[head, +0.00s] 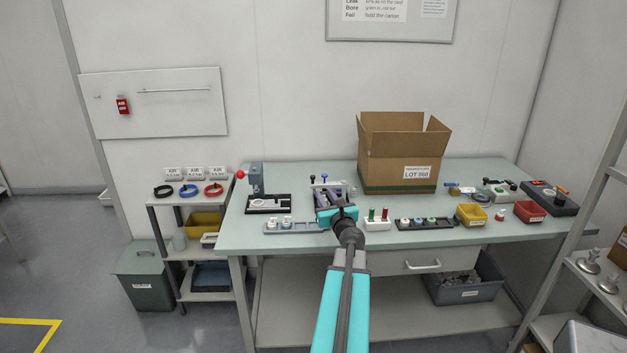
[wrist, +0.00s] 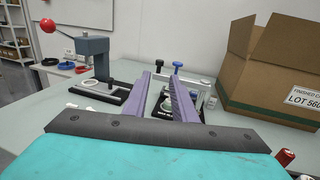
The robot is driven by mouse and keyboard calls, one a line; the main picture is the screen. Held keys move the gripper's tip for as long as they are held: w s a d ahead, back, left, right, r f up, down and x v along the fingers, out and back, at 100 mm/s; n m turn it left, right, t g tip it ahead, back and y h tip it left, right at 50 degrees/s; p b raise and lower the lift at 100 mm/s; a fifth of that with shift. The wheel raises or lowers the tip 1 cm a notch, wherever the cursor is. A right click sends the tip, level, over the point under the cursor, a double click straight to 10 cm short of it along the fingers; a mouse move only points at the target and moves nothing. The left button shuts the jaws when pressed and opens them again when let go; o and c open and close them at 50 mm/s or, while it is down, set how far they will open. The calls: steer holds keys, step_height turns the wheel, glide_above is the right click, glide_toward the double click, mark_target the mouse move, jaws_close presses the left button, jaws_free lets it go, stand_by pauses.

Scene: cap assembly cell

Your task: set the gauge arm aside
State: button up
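My gripper (wrist: 158,78) reaches out over the bench with its two purple fingers apart and nothing visibly held between them. In the head view my gripper (head: 330,197) is in front of a small fixture at the bench's middle. The fixture has a pale crossbar (wrist: 192,82), which looks like the gauge arm, though I cannot be sure. A blue knob (wrist: 178,66) and a black knob (wrist: 160,65) stand up at it. The fingers hide part of the fixture, and I cannot tell whether they touch it.
An open carton (head: 404,150) stands right of the fixture. A press with a red ball handle (head: 256,178) stands to its left. Small part racks (head: 294,227) line the front edge. Yellow (head: 471,214) and red (head: 529,211) bins sit at the right. Bare bench shows between press and fixture.

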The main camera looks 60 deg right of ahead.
mark_target(313, 177)
steer(key=shift+p+x, duration=1.65)
steer(key=shift+x, duration=4.85)
steer(key=shift+c, duration=0.3)
jaws_close()
